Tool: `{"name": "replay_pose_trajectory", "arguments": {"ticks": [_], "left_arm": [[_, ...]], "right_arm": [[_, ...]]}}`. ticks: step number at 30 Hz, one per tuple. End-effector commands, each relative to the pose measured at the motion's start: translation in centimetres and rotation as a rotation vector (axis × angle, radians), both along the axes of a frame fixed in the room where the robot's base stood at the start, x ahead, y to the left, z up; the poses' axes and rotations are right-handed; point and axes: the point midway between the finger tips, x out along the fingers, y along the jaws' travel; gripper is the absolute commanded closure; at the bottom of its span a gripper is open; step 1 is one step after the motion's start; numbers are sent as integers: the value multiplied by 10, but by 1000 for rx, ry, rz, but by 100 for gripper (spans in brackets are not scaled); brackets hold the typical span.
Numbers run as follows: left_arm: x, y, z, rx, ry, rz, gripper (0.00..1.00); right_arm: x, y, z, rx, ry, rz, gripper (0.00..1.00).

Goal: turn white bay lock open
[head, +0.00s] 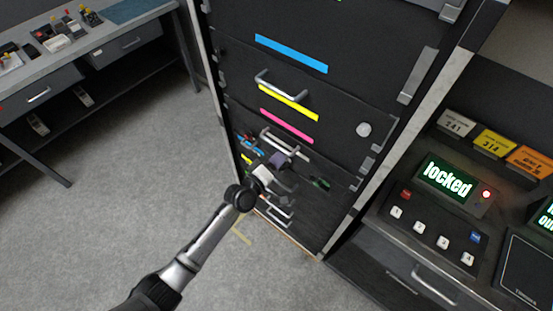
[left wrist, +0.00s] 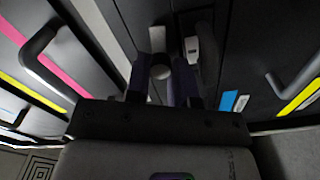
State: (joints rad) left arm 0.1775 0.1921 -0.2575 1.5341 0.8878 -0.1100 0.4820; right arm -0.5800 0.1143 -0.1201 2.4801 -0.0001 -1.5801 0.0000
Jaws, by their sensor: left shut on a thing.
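My left gripper (head: 279,160) is at the lower part of the black cabinet, in front of the small bays below the pink-striped drawer. In the left wrist view its two dark fingers (left wrist: 166,78) are shut on a small grey lock knob (left wrist: 161,71). The gripper hides most of this knob in the head view, and how far it is turned cannot be told. Blue and white label strips (left wrist: 240,103) lie just right of the fingers in the left wrist view. My right gripper is not in view.
The black cabinet has drawers with blue (head: 291,54), yellow (head: 288,103) and pink (head: 286,126) stripes and protruding handles. At the right, a display (head: 447,180) reads "locked" beside a red light. A workbench (head: 90,40) stands at the upper left. The floor between is clear.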

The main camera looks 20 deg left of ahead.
Motion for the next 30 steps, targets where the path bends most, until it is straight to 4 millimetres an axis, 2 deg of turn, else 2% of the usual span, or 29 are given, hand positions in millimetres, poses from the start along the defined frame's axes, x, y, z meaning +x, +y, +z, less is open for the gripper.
{"name": "replay_pose_trajectory", "arguments": {"ticks": [12,29,30], "left_arm": [[0,0,0,-158,52,1,100],[0,0,-1,-180,59,0,100],[0,0,-1,-180,59,0,75]], "right_arm": [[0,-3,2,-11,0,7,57],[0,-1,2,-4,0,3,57],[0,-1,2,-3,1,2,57]]}}
